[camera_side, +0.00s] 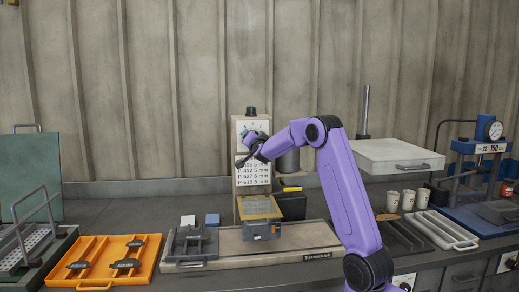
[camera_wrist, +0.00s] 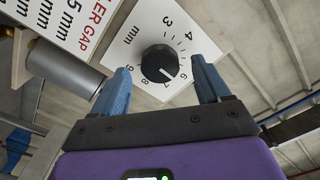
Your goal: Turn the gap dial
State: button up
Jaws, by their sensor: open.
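The gap dial (camera_wrist: 160,63) is a round black knob on a white plate marked in mm, with 3, 4, 6 and 7 readable. Its white pointer line aims between 6 and 7. In the side view the dial's white plate (camera_side: 241,124) stands at the top of a post, and my gripper partly covers it. My gripper (camera_wrist: 161,66) is open, its two blue fingers to either side of the knob in the wrist view.
A gap chart (camera_side: 252,174) hangs under the dial; it also shows in the wrist view (camera_wrist: 62,18). A grey cylinder (camera_wrist: 65,68) is close at the left there. Below stands a yellow-topped fixture (camera_side: 259,207).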

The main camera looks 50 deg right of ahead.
jog(key=v, duration=1.4)
jog(key=shift+s+a, duration=0.25)
jog(key=shift+s, duration=0.05)
jog(key=shift+w, duration=0.1)
